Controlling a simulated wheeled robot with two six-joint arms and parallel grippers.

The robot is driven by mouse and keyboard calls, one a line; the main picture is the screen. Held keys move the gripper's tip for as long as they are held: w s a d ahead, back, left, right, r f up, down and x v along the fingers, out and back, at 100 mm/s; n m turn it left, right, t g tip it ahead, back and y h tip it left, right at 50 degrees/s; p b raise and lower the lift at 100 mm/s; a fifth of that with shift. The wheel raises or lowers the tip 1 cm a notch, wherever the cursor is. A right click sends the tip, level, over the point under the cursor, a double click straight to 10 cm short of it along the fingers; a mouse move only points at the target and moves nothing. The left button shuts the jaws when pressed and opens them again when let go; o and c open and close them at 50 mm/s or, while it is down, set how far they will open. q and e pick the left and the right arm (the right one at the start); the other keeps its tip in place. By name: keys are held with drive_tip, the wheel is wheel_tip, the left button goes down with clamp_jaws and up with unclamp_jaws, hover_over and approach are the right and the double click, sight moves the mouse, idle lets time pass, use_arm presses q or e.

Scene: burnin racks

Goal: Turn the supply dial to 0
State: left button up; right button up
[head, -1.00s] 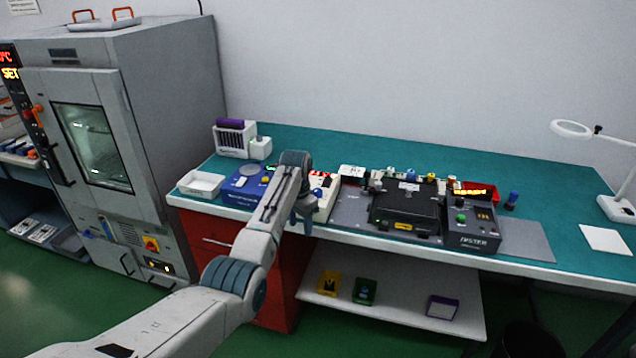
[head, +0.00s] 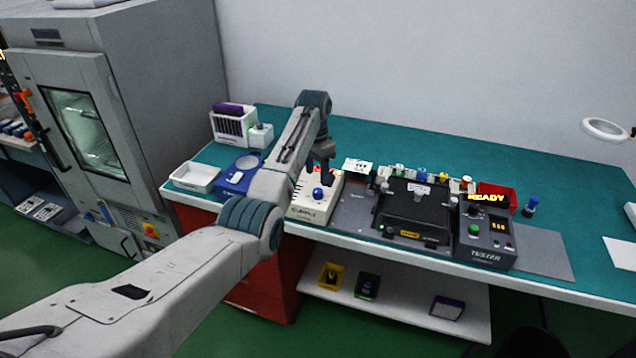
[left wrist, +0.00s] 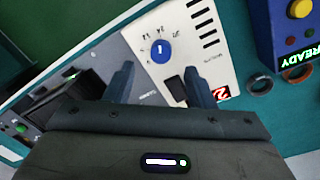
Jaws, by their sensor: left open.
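The supply is a white box (head: 309,215) on the bench, with a blue dial (head: 318,193) on its top. In the left wrist view the dial (left wrist: 161,50) has a white pointer line and printed marks around it; the marks are too small to read. My left gripper (head: 322,173) points down over the supply, just behind the dial. In the left wrist view its two fingers (left wrist: 158,82) are apart, with the dial showing beyond and between them, not gripped. A red display (left wrist: 222,92) on the supply is partly hidden by a finger. My right gripper is not in view.
A blue device (head: 236,180) stands left of the supply, beside a white tray (head: 194,177). A black fixture (head: 414,212) and a tester (head: 487,240) showing READY stand to the right. A magnifier lamp (head: 606,129) is at far right.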

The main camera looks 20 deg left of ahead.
sight(318, 190)
use_arm(q)
wheel_tip(318, 190, down, 3)
drive_tip(key=shift+f+p, duration=0.15)
drive_tip(key=shift+p, duration=0.2)
wheel_tip(318, 190, down, 3)
drive_tip(key=shift+w+d+r, duration=0.1)
drive_tip(key=shift+c, duration=0.4)
drive_tip(key=shift+f, duration=0.2)
drive_tip(key=c, duration=0.9)
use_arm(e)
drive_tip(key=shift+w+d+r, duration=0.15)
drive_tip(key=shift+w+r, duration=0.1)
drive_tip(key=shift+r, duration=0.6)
